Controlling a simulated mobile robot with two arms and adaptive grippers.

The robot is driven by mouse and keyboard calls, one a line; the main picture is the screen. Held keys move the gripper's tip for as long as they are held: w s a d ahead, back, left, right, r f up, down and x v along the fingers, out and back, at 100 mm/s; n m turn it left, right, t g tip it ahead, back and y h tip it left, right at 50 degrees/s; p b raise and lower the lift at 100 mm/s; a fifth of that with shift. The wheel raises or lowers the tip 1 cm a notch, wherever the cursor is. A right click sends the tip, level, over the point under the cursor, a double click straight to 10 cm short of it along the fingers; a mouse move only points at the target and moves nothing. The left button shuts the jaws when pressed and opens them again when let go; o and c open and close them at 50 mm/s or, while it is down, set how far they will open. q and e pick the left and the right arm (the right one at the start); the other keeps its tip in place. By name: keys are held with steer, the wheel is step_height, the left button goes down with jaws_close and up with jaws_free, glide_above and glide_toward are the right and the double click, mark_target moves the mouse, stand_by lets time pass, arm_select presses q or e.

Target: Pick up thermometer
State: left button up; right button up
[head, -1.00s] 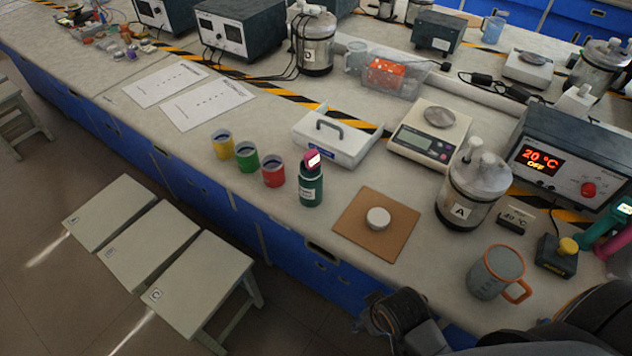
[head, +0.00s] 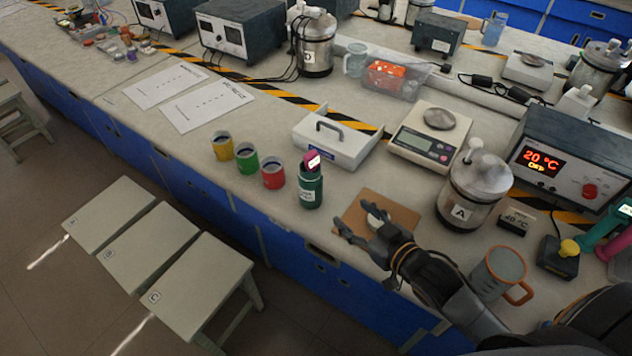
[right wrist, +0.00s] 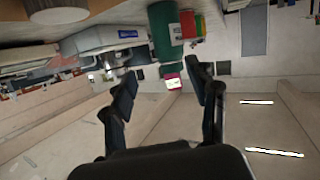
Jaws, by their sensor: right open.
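The thermometer appears to be the pink device with a small lit display (head: 312,160). It stands upright in a dark green labelled cup (head: 311,190) near the bench's front edge. In the right wrist view the picture is upside down; the pink end (right wrist: 172,80) shows beyond and between the fingertips, with the green cup (right wrist: 164,32) above it in the picture. My right gripper (head: 366,254) is open and empty, to the right of and nearer than the cup, over the front edge of a brown board. It does not touch the thermometer. My left gripper is not in view.
Red (head: 273,173), green (head: 246,162) and yellow (head: 222,146) cups stand left of the thermometer. A white tray with a handle (head: 330,143) is behind. The brown board (head: 403,215) bears a white disc. A grey mug (head: 494,272) and steel vessel A (head: 474,190) are to the right.

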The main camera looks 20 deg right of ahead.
mark_target(314, 161)
steer(key=w+a+r+y, duration=0.1)
steer(key=w, duration=0.2)
steer(key=w+a+r+n+t+y+p, duration=0.1)
steer(key=w+r, duration=0.1)
steer(key=w, duration=0.1)
steer(key=w+a+r+t+y, duration=0.1)
steer(key=w+r, duration=0.1)
steer(key=w, duration=0.1)
steer(key=shift+w+n, duration=0.35)
steer(key=shift+n, duration=0.05)
steer(key=p+x, duration=0.2)
steer(key=x, duration=0.3)
steer(key=shift+w+a+f, duration=0.15)
jaws_close()
